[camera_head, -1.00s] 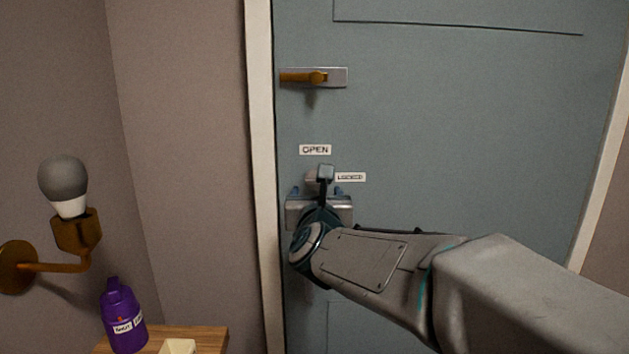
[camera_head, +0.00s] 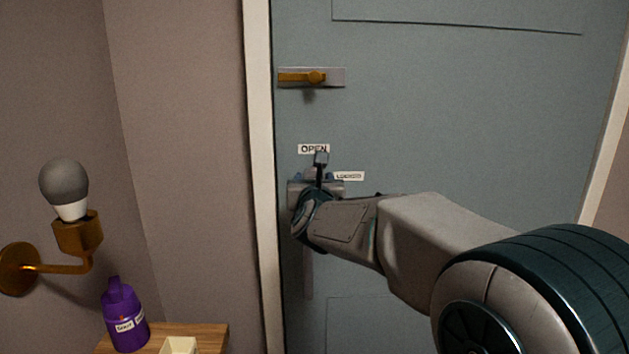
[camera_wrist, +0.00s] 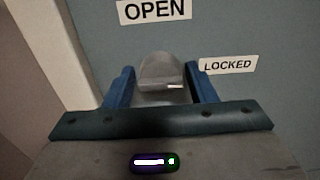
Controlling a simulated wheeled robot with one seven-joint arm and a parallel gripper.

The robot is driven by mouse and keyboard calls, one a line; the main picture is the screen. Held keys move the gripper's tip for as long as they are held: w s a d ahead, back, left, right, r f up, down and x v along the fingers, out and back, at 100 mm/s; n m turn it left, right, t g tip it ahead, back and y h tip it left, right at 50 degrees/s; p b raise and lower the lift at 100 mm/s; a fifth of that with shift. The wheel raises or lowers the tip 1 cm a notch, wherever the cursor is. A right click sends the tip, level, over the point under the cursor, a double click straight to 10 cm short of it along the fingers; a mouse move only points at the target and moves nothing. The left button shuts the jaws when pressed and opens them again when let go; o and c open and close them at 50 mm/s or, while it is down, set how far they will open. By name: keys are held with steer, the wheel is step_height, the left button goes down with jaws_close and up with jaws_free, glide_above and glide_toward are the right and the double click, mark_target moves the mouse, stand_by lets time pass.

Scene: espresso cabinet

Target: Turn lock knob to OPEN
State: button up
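The lock knob (camera_wrist: 161,72) is a rounded grey piece on the blue-grey door. In the wrist view it stands between the two blue fingers of my gripper (camera_wrist: 162,82), with narrow gaps at its sides. My gripper (camera_head: 318,175) is open around the knob. The OPEN label (camera_wrist: 153,10) is above the knob, and the LOCKED label (camera_wrist: 228,65) is to its right. In the head view the wrist largely hides the knob and partly overlaps the OPEN label (camera_head: 314,149). The LOCKED label (camera_head: 349,176) shows at right. The knob's pointing direction is unclear.
A brass door handle (camera_head: 302,77) is above the lock. A white door frame (camera_head: 262,180) runs close on the left. A wall lamp (camera_head: 65,190), a purple bottle (camera_head: 124,317) and a wooden table (camera_head: 205,332) stand at lower left. The door to the right is clear.

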steer(key=c, duration=0.5)
steer(key=shift+c, duration=0.2)
steer(key=shift+f+n+b, duration=0.1)
steer(key=shift+n+b, duration=0.25)
steer(key=shift+n, duration=0.05)
steer(key=shift+a+f+n+b, duration=0.15)
steer(key=shift+n+b, duration=0.4)
steer(key=shift+n, duration=3.75)
steer(key=shift+a+r+n+b, duration=0.1)
steer(key=shift+n+b, duration=0.45)
steer(key=shift+n, duration=3.75)
steer(key=shift+f, duration=0.1)
